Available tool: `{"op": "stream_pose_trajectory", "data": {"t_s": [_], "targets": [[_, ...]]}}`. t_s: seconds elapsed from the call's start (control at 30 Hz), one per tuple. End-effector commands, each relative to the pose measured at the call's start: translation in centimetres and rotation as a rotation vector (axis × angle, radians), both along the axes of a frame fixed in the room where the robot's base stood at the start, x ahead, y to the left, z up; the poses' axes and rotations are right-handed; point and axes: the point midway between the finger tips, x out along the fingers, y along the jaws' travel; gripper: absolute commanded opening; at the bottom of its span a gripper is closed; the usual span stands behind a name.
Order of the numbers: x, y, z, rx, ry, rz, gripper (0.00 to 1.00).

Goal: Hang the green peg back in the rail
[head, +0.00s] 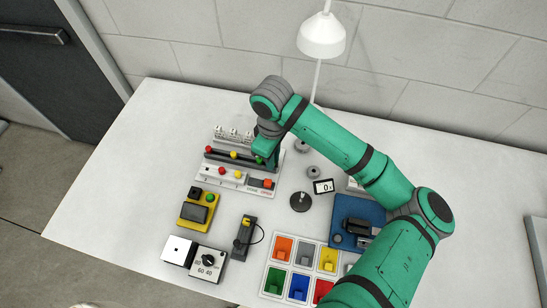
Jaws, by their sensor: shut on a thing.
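My gripper (265,153) is at the right end of the dark rail (222,159), pointing down. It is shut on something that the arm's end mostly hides. A small green bit shows low at the jaws, and I cannot tell whether it is the green peg or part of my green arm. I cannot tell whether the held thing touches the rail.
A white panel (205,182) with red and yellow knobs lies in front of the rail. A clear-topped rack (233,133) stands behind it. A yellow box (194,214), a blue fixture (343,238) and a tray of coloured bins (270,263) stand nearer. The table's left side is clear.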

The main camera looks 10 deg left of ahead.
Motion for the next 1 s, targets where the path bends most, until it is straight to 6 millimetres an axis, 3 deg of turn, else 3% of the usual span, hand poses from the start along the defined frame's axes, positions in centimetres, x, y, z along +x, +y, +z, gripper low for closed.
{"op": "stream_pose_trajectory", "data": {"t_s": [0.1,0.13,0.2,0.63,1.0], "targets": [[0.0,0.0,0.0,0.000,0.000,-0.001,0.00],[0.0,0.0,0.0,0.000,-0.001,-0.001,0.19],[0.0,0.0,0.0,0.000,-0.001,0.000,0.35],[0.1,-0.2,0.9,-0.001,-0.002,-0.005,0.36],[0.1,-0.1,7.4,0.000,-0.003,0.000,0.36]]}}
